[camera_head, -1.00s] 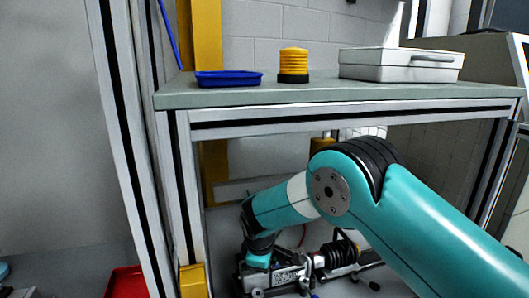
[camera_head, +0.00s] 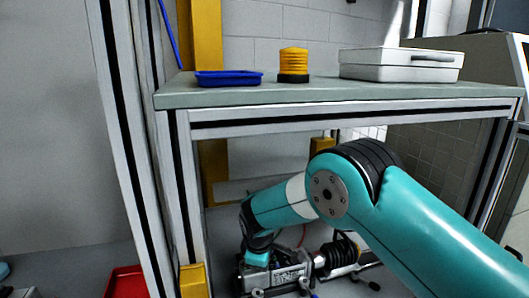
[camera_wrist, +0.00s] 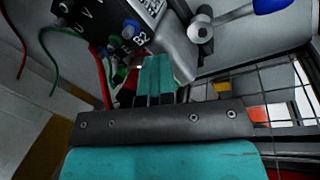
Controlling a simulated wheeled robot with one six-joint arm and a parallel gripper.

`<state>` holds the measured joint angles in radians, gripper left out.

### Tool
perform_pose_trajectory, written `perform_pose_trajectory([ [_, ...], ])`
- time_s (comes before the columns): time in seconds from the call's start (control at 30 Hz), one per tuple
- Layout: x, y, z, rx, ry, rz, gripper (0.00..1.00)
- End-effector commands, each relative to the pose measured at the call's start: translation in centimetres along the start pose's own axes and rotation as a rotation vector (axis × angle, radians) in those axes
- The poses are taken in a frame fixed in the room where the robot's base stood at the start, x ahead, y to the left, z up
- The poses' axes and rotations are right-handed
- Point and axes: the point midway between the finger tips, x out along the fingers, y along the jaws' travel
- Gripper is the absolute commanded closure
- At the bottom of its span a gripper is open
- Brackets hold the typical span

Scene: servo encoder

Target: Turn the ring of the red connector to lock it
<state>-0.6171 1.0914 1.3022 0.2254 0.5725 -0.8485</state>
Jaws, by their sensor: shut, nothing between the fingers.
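My gripper (camera_wrist: 156,65) shows in the wrist view with its teal fingers close together and nothing between them. Its tips are beside the dark connector face of the servo unit (camera_wrist: 178,45), near the marking "B2". A blue connector (camera_wrist: 130,29) is up and left of the tips, and a green connector (camera_wrist: 120,74) is just left of them. A red cable (camera_wrist: 103,76) runs beside the green one. The ring of the red connector is not clearly visible; the fingers may hide it. In the head view the servo unit (camera_head: 275,275) sits low under the bench, below my wrist.
The bench (camera_head: 340,97) above carries a blue tray (camera_head: 229,79), a yellow stack (camera_head: 293,62) and a white case (camera_head: 402,66). A black coiled part (camera_head: 340,252) is right of the servo unit. A blue-handled tool (camera_wrist: 268,6) shows at the wrist view's upper right.

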Motion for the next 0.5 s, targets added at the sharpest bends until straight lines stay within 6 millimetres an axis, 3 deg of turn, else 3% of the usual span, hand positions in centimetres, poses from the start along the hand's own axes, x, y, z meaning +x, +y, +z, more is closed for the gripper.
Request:
perform_pose_trajectory([
  [0.5,-0.1,-0.1,-1.5,0.0,0.002,0.002,1.0],
])
